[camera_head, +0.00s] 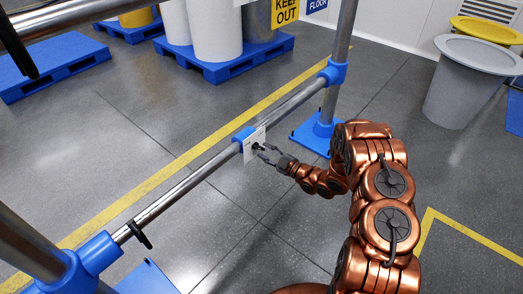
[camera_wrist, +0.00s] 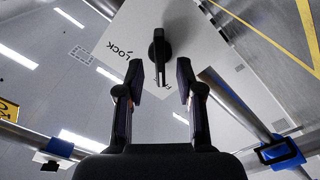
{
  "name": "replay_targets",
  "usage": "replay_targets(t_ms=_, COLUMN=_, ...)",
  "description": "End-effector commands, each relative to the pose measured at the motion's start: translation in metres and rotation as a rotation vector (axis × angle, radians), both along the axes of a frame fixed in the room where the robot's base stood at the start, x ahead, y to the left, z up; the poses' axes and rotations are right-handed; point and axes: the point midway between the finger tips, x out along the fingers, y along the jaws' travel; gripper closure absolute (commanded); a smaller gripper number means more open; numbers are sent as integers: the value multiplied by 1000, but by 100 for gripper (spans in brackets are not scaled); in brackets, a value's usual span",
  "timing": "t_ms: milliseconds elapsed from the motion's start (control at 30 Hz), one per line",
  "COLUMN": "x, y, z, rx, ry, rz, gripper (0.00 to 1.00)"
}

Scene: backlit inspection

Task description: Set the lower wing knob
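The lower wing knob is black and sits on a white plate (camera_head: 249,152) held by a blue clamp on the lower metal rail. In the wrist view the knob (camera_wrist: 159,48) stands near the middle of the plate (camera_wrist: 200,38), its long wing upright in the picture. The word LOCK is printed to its left; another label below is partly hidden by the fingers. My gripper (camera_head: 268,154) is in front of the plate. In the wrist view my gripper (camera_wrist: 160,78) is open, with a finger on each side of the knob's lower end and gaps between. Contact is not visible.
The lower rail (camera_head: 185,185) runs diagonally between blue-jointed posts. A black fitting (camera_head: 140,236) sits on its lower left part. A blue foot (camera_head: 316,135) stands beyond my gripper. Blue pallets (camera_head: 225,66) with drums are behind, and a grey bin (camera_head: 465,90) at right. Floor below the gripper is clear.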

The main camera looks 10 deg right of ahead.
Motion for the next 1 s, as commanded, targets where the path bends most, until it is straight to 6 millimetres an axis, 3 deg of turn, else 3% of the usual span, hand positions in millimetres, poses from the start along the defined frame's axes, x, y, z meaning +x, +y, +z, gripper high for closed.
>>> replay_targets(t_ms=233, x=17, y=14, z=-1, rx=-2, ry=2, rz=1, gripper=64)
replay_targets(t_ms=600, x=20, y=15, z=-1, rx=-2, ry=3, rz=-1, gripper=64)
replay_targets(t_ms=933, x=20, y=15, z=-1, rx=-1, ry=2, rz=-1, gripper=98)
replay_targets(t_ms=1000, x=20, y=15, z=-1, rx=-2, ry=2, rz=0, gripper=100)
